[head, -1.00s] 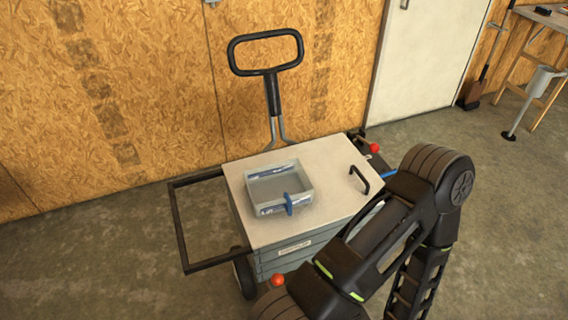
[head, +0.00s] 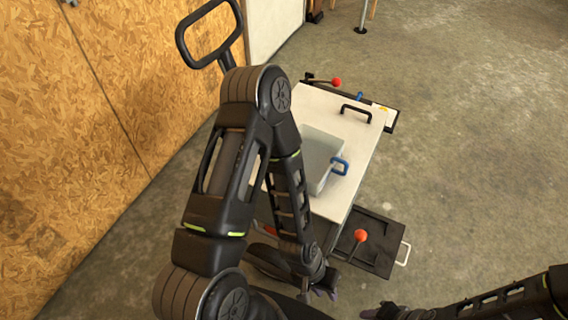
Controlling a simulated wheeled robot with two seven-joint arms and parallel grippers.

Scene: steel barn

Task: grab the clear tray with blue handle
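The clear tray (head: 320,152) sits on the white top of a cart, right of the middle of the head view. Its blue handle (head: 341,166) faces right, and my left arm hides the tray's left part. My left gripper (head: 329,289) is low in the view, below and apart from the tray, near the cart's lower end. It is small and dark, so its opening is unclear. My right gripper (head: 384,312) is at the bottom edge, partly cut off, far from the tray; its fingers are not clear.
The white cart top (head: 347,190) has a black grab handle (head: 356,111) at its far end. A wooden wall stands at left. The concrete floor at right is clear.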

